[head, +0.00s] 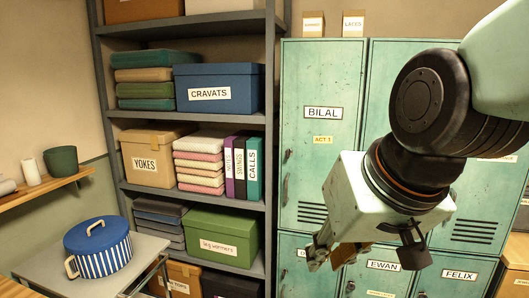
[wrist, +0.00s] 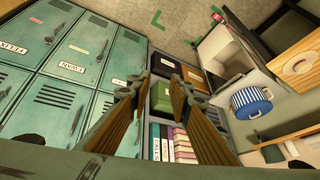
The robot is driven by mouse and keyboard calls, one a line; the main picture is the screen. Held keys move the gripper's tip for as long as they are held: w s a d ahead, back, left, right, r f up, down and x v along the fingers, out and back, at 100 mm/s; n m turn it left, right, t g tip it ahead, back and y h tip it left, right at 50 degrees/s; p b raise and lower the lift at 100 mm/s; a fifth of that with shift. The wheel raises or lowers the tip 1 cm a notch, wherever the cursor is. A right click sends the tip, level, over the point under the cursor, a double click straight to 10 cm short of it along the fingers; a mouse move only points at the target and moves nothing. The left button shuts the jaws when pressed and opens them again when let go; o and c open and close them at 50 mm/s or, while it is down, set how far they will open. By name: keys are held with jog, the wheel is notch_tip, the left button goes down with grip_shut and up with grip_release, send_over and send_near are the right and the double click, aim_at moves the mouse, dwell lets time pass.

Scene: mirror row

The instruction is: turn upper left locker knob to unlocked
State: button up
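The upper left locker (head: 320,75) is a worn green door labelled BILAL in the head view, with a yellow ACT 1 tag. Small dark fittings (head: 286,156) sit along its left edge; which one is the knob, and how it is turned, I cannot tell. My gripper (head: 326,258) hangs in front of the lower part of the lockers, below and right of those fittings. In the wrist view its two fingers (wrist: 156,88) are apart with nothing between them. The knob is not clearly visible in the wrist view.
Lower lockers include EWAN (head: 384,266) and FELIX (head: 459,275). A grey shelf (head: 272,100) with boxes stands left of the lockers. A blue striped pot (head: 98,250) is on a small table at the left. Bare floor (wrist: 130,35) shows in the wrist view.

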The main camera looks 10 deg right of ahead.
jog(key=w+r+m+t+h+p, duration=0.1)
jog(key=w+t+h+p, duration=0.3)
jog(key=w, duration=1.6)
jog(key=w+a+r+m+t+h+p, duration=0.1)
jog(key=w+m+t+h+p, duration=0.2)
jog(key=w+t+p, duration=0.3)
jog(key=shift+w+a+h+p, duration=0.35)
jog(key=shift+w+p, duration=2.1)
jog(key=shift+w, duration=4.65)
jog(key=shift+d, duration=0.2)
jog(key=shift+w, duration=0.1)
jog(key=p+x, duration=0.2)
jog(key=x, duration=1.1)
jog(key=shift+w+d+r, duration=0.2)
jog(key=shift+c, duration=0.8)
grip_shut()
